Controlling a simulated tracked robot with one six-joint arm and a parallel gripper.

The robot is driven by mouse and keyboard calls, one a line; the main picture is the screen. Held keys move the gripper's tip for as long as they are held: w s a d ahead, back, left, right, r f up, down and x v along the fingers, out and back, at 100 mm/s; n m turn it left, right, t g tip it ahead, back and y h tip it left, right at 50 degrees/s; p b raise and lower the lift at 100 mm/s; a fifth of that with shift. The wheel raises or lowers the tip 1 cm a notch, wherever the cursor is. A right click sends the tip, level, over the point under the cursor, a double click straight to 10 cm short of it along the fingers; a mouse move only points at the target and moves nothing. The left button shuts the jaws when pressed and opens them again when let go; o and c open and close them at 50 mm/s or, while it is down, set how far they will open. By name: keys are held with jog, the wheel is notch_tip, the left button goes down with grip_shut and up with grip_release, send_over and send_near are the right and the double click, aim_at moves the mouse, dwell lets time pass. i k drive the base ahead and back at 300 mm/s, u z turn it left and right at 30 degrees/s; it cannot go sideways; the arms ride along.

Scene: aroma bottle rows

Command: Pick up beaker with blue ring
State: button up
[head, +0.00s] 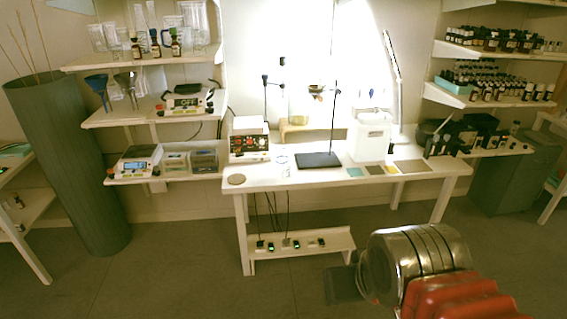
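A small clear piece of glassware with a faint blue ring (282,159) is on the white table (250,181), just right of the box with dials. It is small and pale, so I cannot tell for sure that it is the beaker. My gripper (345,285) is at the lower right, low over the floor in front of the table and well apart from the glassware. It shows as a dark block at the end of my arm. Its fingers cannot be made out.
A white box with dials (249,143) stands left on the table. A stand with a dark base (319,160) and a white container (369,138) stand to the right. Bottle shelves (487,97) are at the right. Open floor (190,270) lies in front.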

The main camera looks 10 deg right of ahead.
aim_at(282, 153)
jog(key=k, duration=0.45)
jog(key=u, duration=0.6)
jog(key=i, duration=1)
jog(key=u, duration=0.55)
jog(key=i, duration=1.6)
jog(key=z, duration=1.15)
jog(key=i, duration=0.5)
jog(key=z, duration=0.3)
